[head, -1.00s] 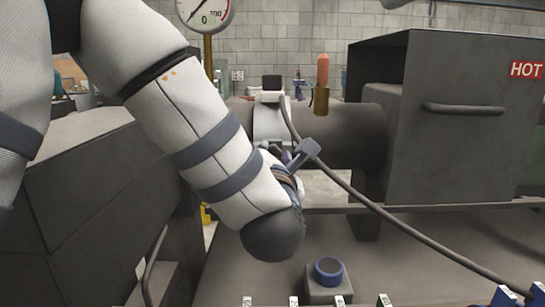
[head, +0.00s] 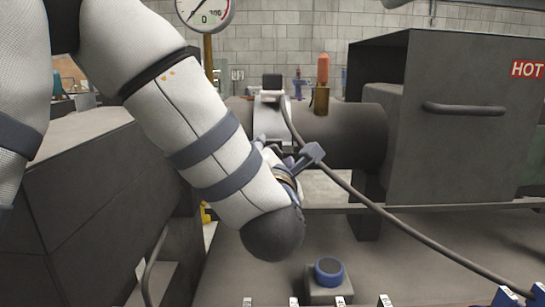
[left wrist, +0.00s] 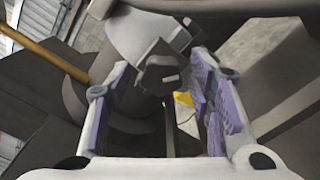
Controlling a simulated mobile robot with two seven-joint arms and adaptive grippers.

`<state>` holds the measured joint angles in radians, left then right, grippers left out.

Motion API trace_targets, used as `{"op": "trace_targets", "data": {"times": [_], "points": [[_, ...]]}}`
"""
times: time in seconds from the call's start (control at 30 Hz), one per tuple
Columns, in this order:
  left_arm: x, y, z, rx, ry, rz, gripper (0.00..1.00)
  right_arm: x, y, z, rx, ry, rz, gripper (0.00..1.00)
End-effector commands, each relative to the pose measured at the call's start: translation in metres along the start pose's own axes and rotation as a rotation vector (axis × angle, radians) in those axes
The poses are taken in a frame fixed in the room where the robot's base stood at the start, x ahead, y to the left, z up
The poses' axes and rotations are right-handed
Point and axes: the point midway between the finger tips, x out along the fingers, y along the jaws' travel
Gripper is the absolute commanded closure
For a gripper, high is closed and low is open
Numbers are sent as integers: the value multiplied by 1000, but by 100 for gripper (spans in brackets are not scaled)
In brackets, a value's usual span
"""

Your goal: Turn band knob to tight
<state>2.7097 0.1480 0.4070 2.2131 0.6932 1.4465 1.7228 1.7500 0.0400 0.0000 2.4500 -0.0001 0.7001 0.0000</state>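The dark horizontal tube (head: 345,130) carries a pale band (head: 268,118) with a black block on top. In the left wrist view the band (left wrist: 140,35) is at the top, with a dark angular knob (left wrist: 158,72) below it. My left gripper (head: 295,160) is at the band's underside, partly hidden by my forearm in the head view. In the left wrist view my left gripper (left wrist: 160,75) has its purple-padded fingers apart, one on each side of the knob, with gaps visible. My right gripper is not in view.
A grey cable (head: 370,200) runs from the band down to the right. A large dark box (head: 440,120) with a handle stands right. A gauge (head: 205,12) stands behind my arm. A blue ring (head: 328,271) sits on a block below.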

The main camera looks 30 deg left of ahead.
Motion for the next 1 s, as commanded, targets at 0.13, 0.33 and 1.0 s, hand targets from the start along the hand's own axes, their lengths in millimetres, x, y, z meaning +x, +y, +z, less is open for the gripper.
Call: {"op": "trace_targets", "data": {"times": [0.13, 0.33, 1.0], "points": [[0, -1, 0, 1, 1, -2, 51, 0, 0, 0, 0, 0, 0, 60], [-16, -2, 0, 1, 1, -6, 51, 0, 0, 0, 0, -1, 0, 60], [-75, -3, 3, -16, -5, -7, 51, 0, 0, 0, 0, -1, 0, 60]]}}
